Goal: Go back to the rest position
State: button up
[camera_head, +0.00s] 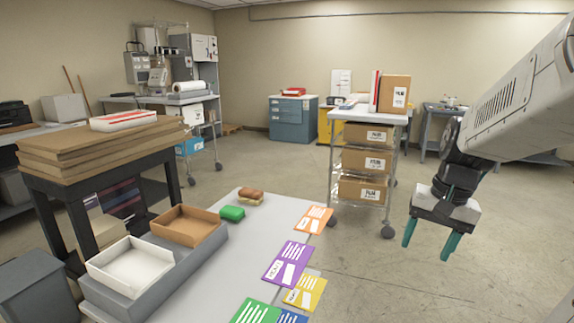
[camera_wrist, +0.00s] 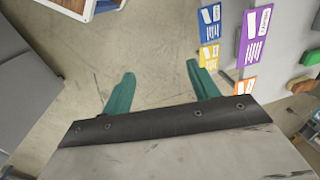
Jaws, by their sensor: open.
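My gripper (camera_head: 431,240) hangs from my arm at the right of the head view, with teal fingers spread apart and nothing between them. It is over the bare floor, to the right of the white table (camera_head: 205,283) and apart from it. In the wrist view the two teal fingers (camera_wrist: 160,88) are wide apart with only concrete floor between them.
On the table lie orange, purple (camera_head: 287,262), yellow, green and blue cards, a green block (camera_head: 232,213), a brown-topped block (camera_head: 250,195), a white tray (camera_head: 130,265) and a brown tray (camera_head: 187,225). A wheeled cart (camera_head: 368,115) with boxes stands behind. Floor at right is clear.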

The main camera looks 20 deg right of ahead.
jog(key=s+a+r+n, duration=0.1)
jog(key=s+a+n, duration=0.2)
jog(key=a, duration=0.6)
jog(key=s+a+r+n+h, duration=0.1)
jog(key=s+a+n, duration=0.3)
jog(key=a, duration=0.5)
jog(key=shift+n, duration=1.2)
